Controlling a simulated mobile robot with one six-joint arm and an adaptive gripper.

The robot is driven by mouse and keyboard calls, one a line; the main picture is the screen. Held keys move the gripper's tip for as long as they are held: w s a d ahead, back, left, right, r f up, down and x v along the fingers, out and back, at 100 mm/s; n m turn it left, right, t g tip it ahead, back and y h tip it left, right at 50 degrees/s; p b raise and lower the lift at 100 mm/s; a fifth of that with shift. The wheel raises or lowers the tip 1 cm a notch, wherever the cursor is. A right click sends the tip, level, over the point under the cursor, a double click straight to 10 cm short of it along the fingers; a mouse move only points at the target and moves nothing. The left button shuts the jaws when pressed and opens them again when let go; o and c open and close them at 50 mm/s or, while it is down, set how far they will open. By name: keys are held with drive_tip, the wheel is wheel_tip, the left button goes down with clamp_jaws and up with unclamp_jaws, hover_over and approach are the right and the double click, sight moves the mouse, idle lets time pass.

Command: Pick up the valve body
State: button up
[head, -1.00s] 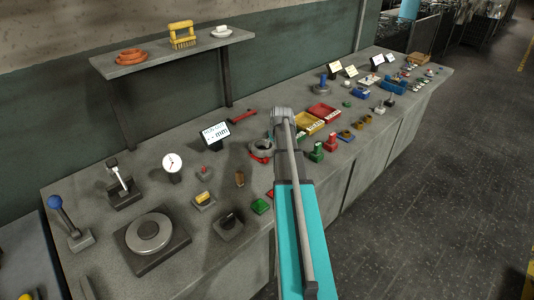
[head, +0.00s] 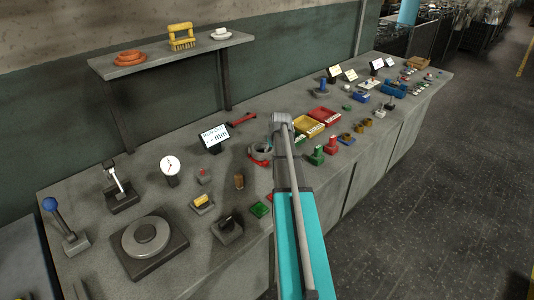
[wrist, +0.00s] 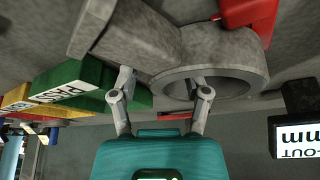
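The valve body (wrist: 155,42) is a grey casting with a round bore, filling the upper middle of the wrist view. The right fingertip overlaps the bore and the left one overlaps the casting's edge by the green block. Whether either finger touches the casting I cannot tell. The head view hides the fingers.
A green PASS box (wrist: 75,82) and a yellow box (wrist: 18,98) lie beside the casting. A red part (wrist: 246,12) is just beyond it. A display (head: 213,137), a dial gauge (head: 171,168) and small fixtures stand on the bench left of my arm.

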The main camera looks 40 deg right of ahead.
clamp_jaws()
drive_tip(key=shift+r, duration=0.15)
idle(0.4)
wheel_tip(320, 180, up, 3)
drive_tip(key=p, duration=0.3)
drive_tip(key=s+a+r+p, duration=0.6)
drive_tip(key=s+r+p, duration=0.3)
drive_tip(key=s, duration=0.3)
drive_tip(key=shift+s+r+p, duration=0.25)
drive_tip(key=shift+r+p, duration=0.1)
drive_tip(key=shift+p, duration=0.2)
idle(0.4)
